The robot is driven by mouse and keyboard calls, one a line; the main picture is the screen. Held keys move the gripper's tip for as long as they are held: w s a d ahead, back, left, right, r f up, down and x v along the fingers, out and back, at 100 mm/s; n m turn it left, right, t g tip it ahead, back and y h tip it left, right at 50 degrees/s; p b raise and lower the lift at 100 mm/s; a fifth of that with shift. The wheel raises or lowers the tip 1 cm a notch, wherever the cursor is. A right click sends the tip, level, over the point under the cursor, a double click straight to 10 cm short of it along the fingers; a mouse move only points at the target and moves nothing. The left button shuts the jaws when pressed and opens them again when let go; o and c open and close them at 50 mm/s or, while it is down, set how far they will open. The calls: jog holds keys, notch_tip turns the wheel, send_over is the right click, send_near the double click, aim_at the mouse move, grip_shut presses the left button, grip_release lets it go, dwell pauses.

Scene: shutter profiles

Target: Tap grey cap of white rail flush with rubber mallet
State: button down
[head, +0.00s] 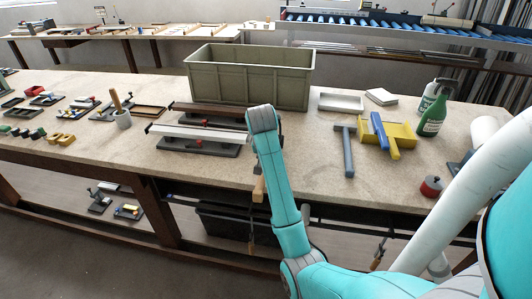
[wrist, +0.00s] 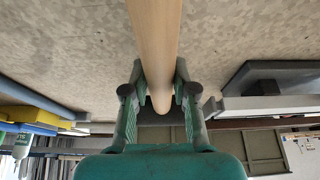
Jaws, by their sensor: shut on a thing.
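The white rail (head: 200,132) lies on a dark grey fixture (head: 195,146) on the bench, left of my arm. What looks like its near end (wrist: 270,103) shows at the right of the wrist view. A small grey piece (wrist: 211,108) at that end may be the grey cap; in the head view my arm covers that end. My gripper (wrist: 160,72) is shut on a round pale wooden handle (wrist: 155,30), apparently the mallet's. The mallet's head is out of the wrist view.
A green-grey crate (head: 250,82) stands behind the rail. A brown rail (head: 212,110) lies between them. Bare bench (head: 312,170) lies just right of my arm.

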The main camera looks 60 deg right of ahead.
dwell(0.5)
jog(key=shift+w+a, duration=0.35)
jog(key=shift+w, duration=0.35)
dwell(0.5)
jog(key=w, duration=0.1)
jog(key=w+a, duration=0.1)
jog(key=w, duration=0.1)
jog(key=shift+a, duration=0.15)
jog(key=shift+s+d, duration=0.35)
jog(key=shift+s, duration=0.4)
jog(key=shift+s+d, duration=0.3)
jog(key=shift+s, duration=0.4)
